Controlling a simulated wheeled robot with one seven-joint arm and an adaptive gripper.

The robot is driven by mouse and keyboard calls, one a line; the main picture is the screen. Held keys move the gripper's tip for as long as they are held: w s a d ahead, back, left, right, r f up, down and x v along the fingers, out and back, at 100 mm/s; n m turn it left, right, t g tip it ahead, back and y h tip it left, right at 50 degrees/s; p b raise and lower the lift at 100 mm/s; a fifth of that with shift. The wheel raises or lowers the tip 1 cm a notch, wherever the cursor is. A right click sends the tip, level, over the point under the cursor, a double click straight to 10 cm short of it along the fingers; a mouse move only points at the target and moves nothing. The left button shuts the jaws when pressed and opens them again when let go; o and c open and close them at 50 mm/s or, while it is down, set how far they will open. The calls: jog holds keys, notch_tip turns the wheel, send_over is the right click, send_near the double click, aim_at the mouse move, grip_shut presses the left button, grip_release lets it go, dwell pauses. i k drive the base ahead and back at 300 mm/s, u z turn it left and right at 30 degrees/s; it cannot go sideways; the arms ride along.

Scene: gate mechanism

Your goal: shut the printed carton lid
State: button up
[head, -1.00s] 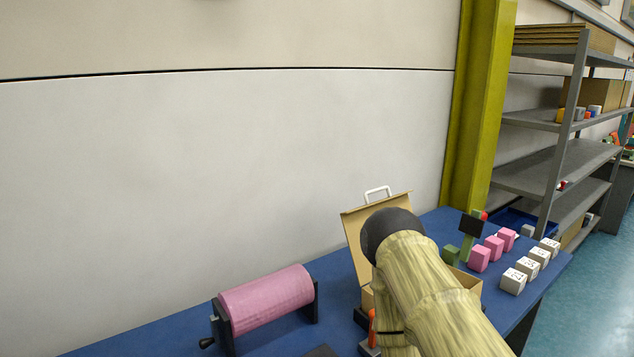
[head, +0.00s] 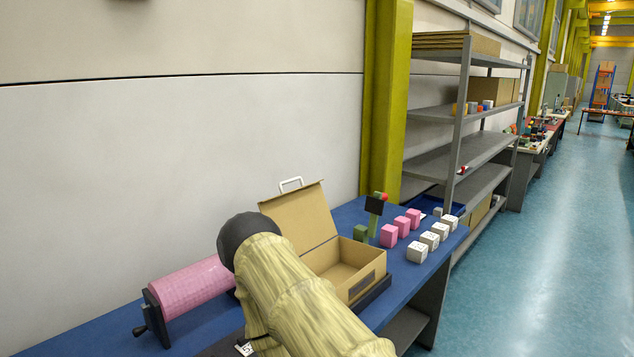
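The carton (head: 365,287) stands on the blue table, and I see into its open, empty-looking inside. Its lid (head: 299,221) is raised at the back left and leans away from the opening, with a white handle (head: 291,184) at its top edge. My arm, in a yellowish cover with a dark rounded joint, stands in front and to the left of the carton and hides part of it. My gripper is not visible in this view.
A pink roller (head: 192,288) with a crank is left of my arm. Pink blocks (head: 401,226) and white blocks (head: 432,237) stand right of the carton, near a small dark panel (head: 375,205). A grey shelf (head: 462,150) and yellow pillar (head: 386,100) stand behind; the floor at right is clear.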

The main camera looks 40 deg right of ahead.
aim_at(302, 215)
jog(key=u, duration=0.05)
jog(key=k, duration=0.8)
jog(key=z, duration=0.9)
jog(key=i, duration=0.4)
